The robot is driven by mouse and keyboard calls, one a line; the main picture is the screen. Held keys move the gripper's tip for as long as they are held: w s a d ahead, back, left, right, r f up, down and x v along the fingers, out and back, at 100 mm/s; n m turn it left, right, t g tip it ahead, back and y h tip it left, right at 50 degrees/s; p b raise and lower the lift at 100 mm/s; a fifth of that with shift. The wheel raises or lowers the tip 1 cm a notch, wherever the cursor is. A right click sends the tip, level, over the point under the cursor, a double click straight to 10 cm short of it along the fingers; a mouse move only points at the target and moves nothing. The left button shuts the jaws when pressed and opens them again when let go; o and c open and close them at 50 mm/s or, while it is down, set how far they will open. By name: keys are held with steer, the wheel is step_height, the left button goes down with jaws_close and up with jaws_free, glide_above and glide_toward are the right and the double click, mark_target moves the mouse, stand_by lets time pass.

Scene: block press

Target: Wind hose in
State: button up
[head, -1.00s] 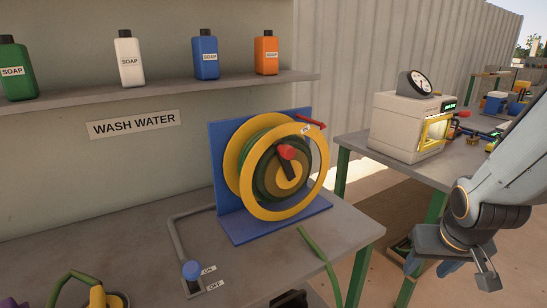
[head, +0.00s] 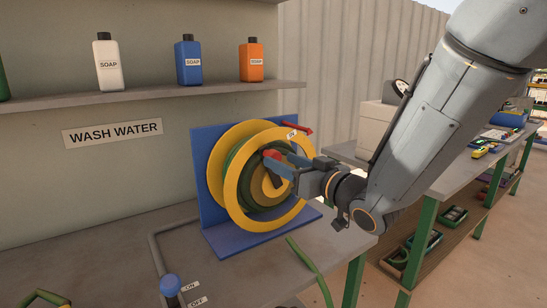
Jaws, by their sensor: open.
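The hose reel (head: 232,183) has yellow rims and stands on a blue bracket (head: 205,133) on the grey bench. Green hose is wound inside it, and a green hose end (head: 312,270) hangs over the bench's front edge. A red crank knob (head: 271,155) is at the reel's face. My gripper (head: 283,165) is open in front of the reel, its fingers close to the red knob. I cannot tell whether they touch it. My gripper and wrist hide part of the reel's right side. A small red lever (head: 298,127) is at the bracket's upper right.
A blue-topped valve (head: 170,286) with ON and OFF labels stands on the bench at front left, with a grey pipe (head: 157,252) behind it. Soap bottles (head: 188,61) stand on the shelf above. Another bench with green legs (head: 418,240) is at right.

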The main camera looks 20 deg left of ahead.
mark_target(277, 158)
steer(key=shift+p+x, duration=0.4)
steer(key=shift+x, duration=2.1)
jaws_close()
